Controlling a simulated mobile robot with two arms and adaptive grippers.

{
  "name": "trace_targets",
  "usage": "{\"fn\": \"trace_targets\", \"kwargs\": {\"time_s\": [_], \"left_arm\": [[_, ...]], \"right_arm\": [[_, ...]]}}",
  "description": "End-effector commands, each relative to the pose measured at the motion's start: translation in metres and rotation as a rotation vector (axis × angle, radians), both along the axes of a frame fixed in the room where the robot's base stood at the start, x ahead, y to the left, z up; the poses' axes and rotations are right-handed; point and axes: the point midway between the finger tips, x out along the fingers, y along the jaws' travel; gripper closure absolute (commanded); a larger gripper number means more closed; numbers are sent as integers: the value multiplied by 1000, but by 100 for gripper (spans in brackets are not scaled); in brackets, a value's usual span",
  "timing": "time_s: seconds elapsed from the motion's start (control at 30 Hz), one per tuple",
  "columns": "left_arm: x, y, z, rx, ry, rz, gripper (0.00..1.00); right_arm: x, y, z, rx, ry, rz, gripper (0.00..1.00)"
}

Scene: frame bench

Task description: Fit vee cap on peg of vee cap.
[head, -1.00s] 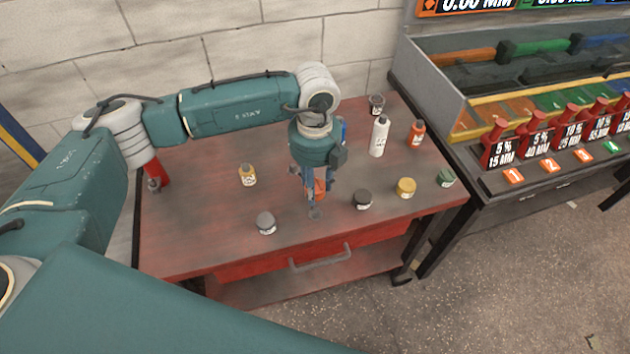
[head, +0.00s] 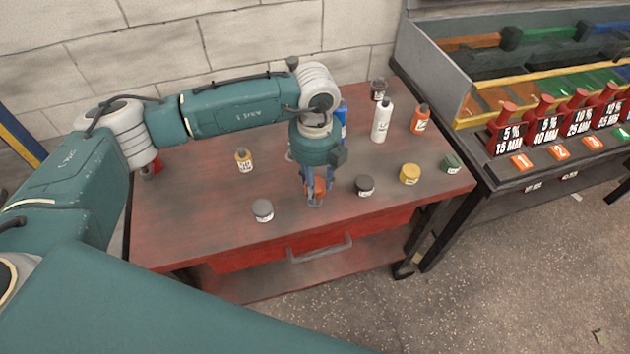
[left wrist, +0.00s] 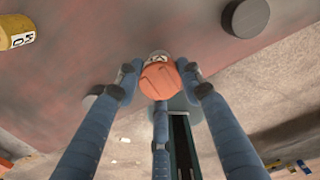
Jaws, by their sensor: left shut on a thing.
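My left gripper (head: 316,196) points down over the front middle of the red bench. It is shut on an orange cap (head: 319,186), which seems to be the vee cap. In the left wrist view the fingers (left wrist: 160,85) close around the orange cap (left wrist: 161,80) from the sides. A pale, labelled part shows just beyond the cap; I cannot tell whether they are joined. I cannot make out a peg, and what lies straight under the gripper is hidden. My right gripper is not in view.
On the bench (head: 190,225) stand a grey jar (head: 263,210), an amber bottle (head: 244,160), a dark jar (head: 364,186), a yellow jar (head: 409,174), a green jar (head: 452,163), a white bottle (head: 382,120) and an orange bottle (head: 420,119). The bench's left part is clear.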

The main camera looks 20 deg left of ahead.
Motion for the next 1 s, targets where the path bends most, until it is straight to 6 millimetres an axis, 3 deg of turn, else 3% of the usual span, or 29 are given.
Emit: {"fn": "trace_targets", "kwargs": {"time_s": [1.0], "left_arm": [[0,0,-1,0,0,0,92]], "right_arm": [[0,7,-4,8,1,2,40]]}}
